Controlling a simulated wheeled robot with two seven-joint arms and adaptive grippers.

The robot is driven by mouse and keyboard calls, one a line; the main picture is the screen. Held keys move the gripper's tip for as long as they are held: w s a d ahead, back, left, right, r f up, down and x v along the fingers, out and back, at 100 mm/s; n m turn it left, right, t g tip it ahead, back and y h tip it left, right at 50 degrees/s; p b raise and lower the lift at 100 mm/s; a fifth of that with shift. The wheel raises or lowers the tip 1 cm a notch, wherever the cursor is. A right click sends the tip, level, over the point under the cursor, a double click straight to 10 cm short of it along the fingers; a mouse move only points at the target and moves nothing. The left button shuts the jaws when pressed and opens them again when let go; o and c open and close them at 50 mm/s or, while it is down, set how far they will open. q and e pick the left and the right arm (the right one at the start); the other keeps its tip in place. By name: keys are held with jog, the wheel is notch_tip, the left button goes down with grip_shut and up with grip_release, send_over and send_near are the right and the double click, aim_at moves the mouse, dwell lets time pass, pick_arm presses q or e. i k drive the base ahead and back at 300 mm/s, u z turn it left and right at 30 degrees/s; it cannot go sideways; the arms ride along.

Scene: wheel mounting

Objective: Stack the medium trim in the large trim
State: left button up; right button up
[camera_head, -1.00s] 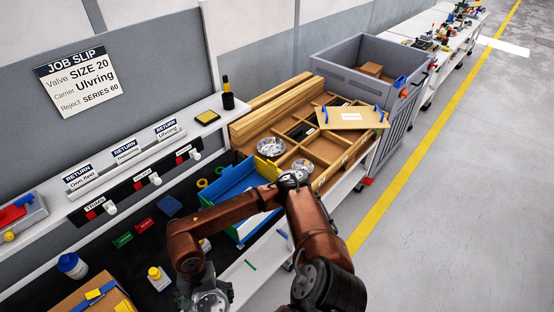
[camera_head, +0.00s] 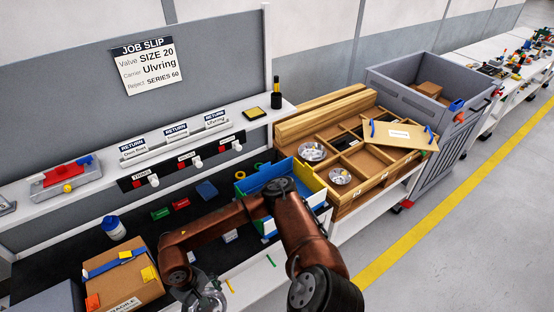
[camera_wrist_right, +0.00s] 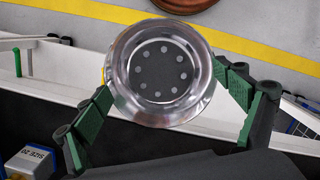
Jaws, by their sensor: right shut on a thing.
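In the right wrist view a shiny round trim (camera_wrist_right: 160,72), with a dark centre and a ring of pale dots, is held between the green-padded fingers of my right gripper (camera_wrist_right: 170,108). In the head view my right gripper (camera_head: 205,297) and the held trim are at the bottom edge, partly cut off. Two more silver trims lie in compartments of the wooden tray: a larger-looking one (camera_head: 312,152) and a smaller-looking one (camera_head: 340,176) nearer. I cannot tell for certain the held trim's size class. My left gripper is not in view.
The wooden tray (camera_head: 345,200) stands right of a blue and white bin (camera_head: 262,180), behind my arm. A board with blue handles (camera_head: 398,134) covers part of the tray. A cardboard box (camera_head: 125,283) and a white, blue-lidded bottle (camera_head: 114,228) are at left.

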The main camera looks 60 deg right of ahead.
aim_at(313, 156)
jog(key=u, duration=2)
jog(key=k, duration=2.2)
jog(key=z, duration=2.35)
